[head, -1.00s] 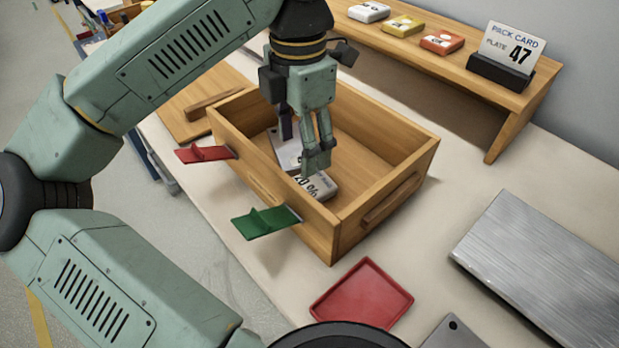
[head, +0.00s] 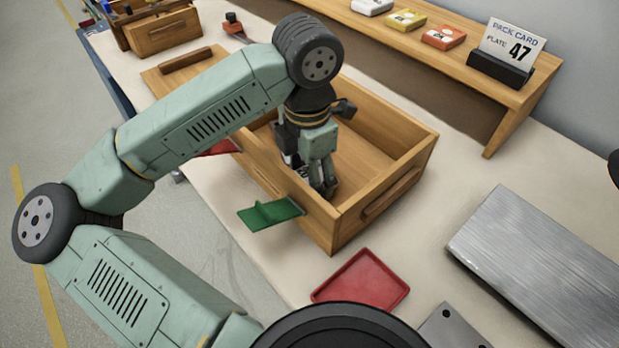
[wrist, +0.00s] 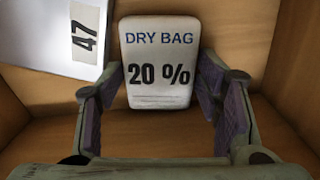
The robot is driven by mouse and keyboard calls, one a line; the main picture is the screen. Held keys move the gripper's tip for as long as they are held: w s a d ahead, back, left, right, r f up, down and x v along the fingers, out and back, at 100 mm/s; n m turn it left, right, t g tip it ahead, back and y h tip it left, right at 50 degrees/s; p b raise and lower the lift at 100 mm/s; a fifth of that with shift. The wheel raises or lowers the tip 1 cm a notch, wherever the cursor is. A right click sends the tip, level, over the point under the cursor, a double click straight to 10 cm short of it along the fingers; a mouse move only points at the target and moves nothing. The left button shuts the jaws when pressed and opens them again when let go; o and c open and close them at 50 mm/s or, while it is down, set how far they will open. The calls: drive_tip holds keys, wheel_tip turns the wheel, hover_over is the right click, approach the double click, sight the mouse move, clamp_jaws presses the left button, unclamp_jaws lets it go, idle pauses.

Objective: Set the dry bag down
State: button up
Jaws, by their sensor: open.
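The dry bag (wrist: 158,58) is a white packet marked "DRY BAG 20 %". It lies inside the wooden box (head: 386,185), near its front wall, and in the head view only a bit of it (head: 303,172) shows behind my gripper. My gripper (head: 325,188) points down into the box. In the wrist view my gripper (wrist: 161,75) is open, with one finger on each side of the bag's lower part. I cannot tell whether the fingers touch it. A white item labelled 47 (wrist: 60,32) lies beside the bag, at the upper left.
A red tray (head: 360,282) and a metal plate (head: 540,265) lie on the table. A shelf (head: 470,75) behind holds small packs and the card 47 (head: 512,44).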

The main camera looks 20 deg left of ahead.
drive_tip(key=shift+c, duration=0.6)
drive_tip(key=c, duration=0.8)
drive_tip(key=shift+r, duration=0.2)
